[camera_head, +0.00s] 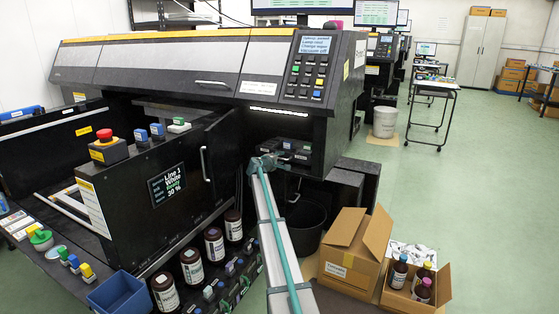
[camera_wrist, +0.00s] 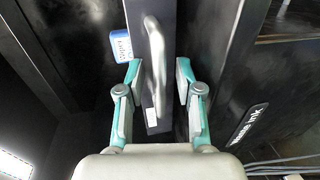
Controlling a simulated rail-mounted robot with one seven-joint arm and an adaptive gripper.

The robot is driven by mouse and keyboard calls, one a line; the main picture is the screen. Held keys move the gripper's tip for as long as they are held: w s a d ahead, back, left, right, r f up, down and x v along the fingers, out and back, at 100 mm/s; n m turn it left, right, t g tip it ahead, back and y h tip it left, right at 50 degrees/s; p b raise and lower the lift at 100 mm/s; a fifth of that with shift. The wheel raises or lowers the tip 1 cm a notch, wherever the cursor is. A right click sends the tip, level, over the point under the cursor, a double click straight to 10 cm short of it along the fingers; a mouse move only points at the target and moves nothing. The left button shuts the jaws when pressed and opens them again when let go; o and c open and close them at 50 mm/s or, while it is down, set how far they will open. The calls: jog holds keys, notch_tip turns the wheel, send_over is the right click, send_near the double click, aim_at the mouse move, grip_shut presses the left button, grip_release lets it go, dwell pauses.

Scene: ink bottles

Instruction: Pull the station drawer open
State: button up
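In the wrist view, a pale metal bar handle (camera_wrist: 155,55) is on a narrow dark panel (camera_wrist: 152,125), which looks like the station drawer's front. My gripper (camera_wrist: 157,95) is open, one teal-and-grey finger on each side of the handle and panel. A gap shows between the fingers and the handle, and nothing is held. In the head view, my gripper (camera_head: 268,161) is at the end of my arm, in front of the dark opening under the printer's right end. Dark units with pale labels (camera_head: 290,146) sit there. The drawer handle is hidden in that view.
A blue block with a white label (camera_wrist: 121,45) is left of the handle. A black bucket (camera_head: 306,222) stands below the opening. Brown bottles (camera_head: 214,247) stand in a row to the left. Cardboard boxes (camera_head: 352,252) are on the floor at right, with open green floor beyond.

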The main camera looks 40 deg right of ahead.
grip_shut()
jog(key=shift+s+a, duration=0.1)
jog(key=shift+a, duration=0.05)
